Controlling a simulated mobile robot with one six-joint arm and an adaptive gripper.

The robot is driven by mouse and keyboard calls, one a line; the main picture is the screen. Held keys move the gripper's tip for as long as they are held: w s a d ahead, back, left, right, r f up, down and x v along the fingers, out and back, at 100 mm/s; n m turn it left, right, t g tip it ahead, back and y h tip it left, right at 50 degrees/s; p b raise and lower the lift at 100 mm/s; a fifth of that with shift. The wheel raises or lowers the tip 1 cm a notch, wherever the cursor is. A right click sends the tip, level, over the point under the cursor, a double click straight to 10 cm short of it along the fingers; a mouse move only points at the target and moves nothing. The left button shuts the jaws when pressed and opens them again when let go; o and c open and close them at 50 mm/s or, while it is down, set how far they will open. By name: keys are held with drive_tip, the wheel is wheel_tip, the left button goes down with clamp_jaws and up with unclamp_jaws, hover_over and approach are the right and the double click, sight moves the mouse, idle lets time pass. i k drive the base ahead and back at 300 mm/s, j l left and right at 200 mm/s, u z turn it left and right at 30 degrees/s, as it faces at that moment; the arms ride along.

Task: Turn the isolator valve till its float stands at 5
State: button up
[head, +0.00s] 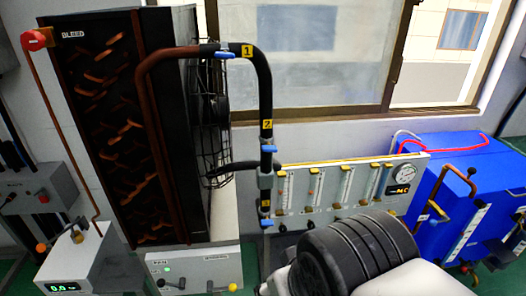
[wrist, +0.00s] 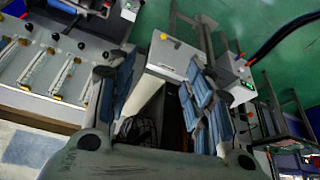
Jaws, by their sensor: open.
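My arm hides the panel's lower right edge in the head view.
A dark finned coil unit (head: 130,120) with a fan stands left of the panel. Pipes with blue-handled valves (head: 268,150) rise before the window. A blue tank (head: 445,165) stands at the right. A grey box (head: 200,270) with a yellow knob is at the front.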

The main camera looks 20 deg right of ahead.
sight(311, 225)
drive_tip(key=i+l, duration=0.15)
drive_tip(key=i, duration=0.2)
drive_tip(key=i+z, duration=0.15)
drive_tip(key=z, duration=1.45)
